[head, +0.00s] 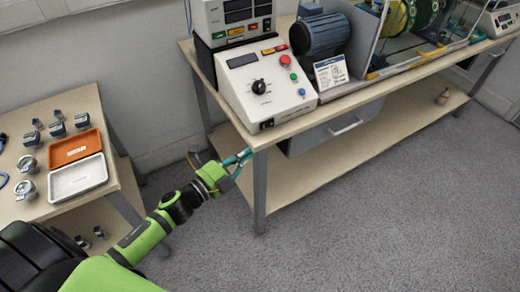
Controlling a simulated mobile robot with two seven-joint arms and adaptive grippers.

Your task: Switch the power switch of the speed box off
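The speed box (265,87) is a white sloped box with a black dial, a red button and small green and blue buttons. It stands at the near left corner of the long bench. A small black power switch (267,125) sits low on its front face; its position is too small to read. My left gripper (247,155) is below and left of the switch, just off the bench corner and apart from the box. Its teal fingers come together at the tips and hold nothing that I can see. My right gripper is out of view.
The long bench (390,85) also bears a display unit (235,18), a blue motor (318,35) and a label card (331,72). A drawer (335,128) hangs under it. A side table (30,205) at left holds an orange tray (75,148), a white tray (78,178) and several gauges. The carpet is clear.

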